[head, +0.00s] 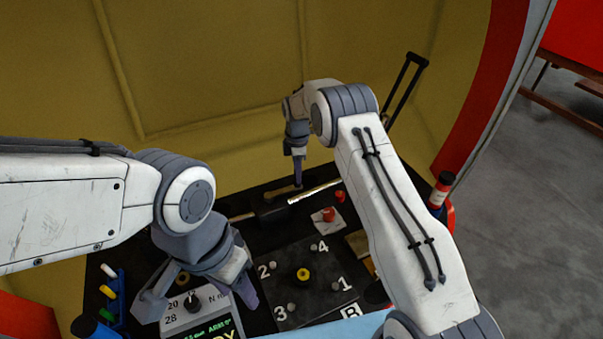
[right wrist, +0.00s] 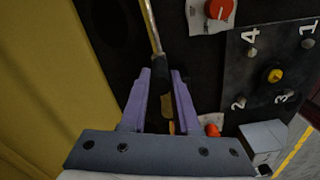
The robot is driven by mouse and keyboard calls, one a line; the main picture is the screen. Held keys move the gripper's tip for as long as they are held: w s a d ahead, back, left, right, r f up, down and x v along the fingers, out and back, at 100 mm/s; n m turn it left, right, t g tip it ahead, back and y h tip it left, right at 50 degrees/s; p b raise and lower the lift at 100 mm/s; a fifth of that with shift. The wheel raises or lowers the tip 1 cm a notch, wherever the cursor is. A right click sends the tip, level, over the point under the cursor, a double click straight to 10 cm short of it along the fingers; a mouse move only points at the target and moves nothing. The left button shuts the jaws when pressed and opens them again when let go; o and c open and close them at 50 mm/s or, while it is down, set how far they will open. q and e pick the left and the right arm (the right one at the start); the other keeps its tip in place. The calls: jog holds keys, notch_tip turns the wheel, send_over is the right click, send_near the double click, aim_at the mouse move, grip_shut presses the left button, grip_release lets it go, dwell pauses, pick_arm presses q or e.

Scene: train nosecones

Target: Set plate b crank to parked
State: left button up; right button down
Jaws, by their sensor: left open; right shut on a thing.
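The dark plate marked B (head: 325,265) bears the numbers 1 to 4, small bolts and a yellow round hub (head: 303,275); it also shows in the right wrist view (right wrist: 262,75). A pale metal bar (head: 315,192) lies behind it, with a dark grip at its near end in the right wrist view (right wrist: 154,35). My right gripper (head: 298,182) is shut on the dark grip, which sits between its purple fingertips. Which part is the crank I cannot tell for certain. My left gripper (head: 198,302) is open and empty above a grey box with a dial.
The grey box (head: 172,322) has a black knob and a green-lettered screen. A red knob (head: 328,214) on a white tag sits behind the plate. Coloured pegs (head: 108,290) stand at the left. A red-and-black bottle (head: 440,190) stands at the right. A yellow wall (head: 220,70) closes the back.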

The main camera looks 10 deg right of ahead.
jog(key=shift+w+a, duration=0.15)
jog(key=shift+w, duration=0.15)
jog(key=c, duration=0.6)
grip_release()
jog(key=shift+w, duration=0.1)
jog(key=shift+c, duration=0.2)
jog(key=shift+r, duration=0.25)
notch_tip(320, 180, up, 9)
jog(key=shift+r+b, duration=0.2)
jog(key=shift+b, duration=0.35)
jog(key=shift+r, duration=0.3)
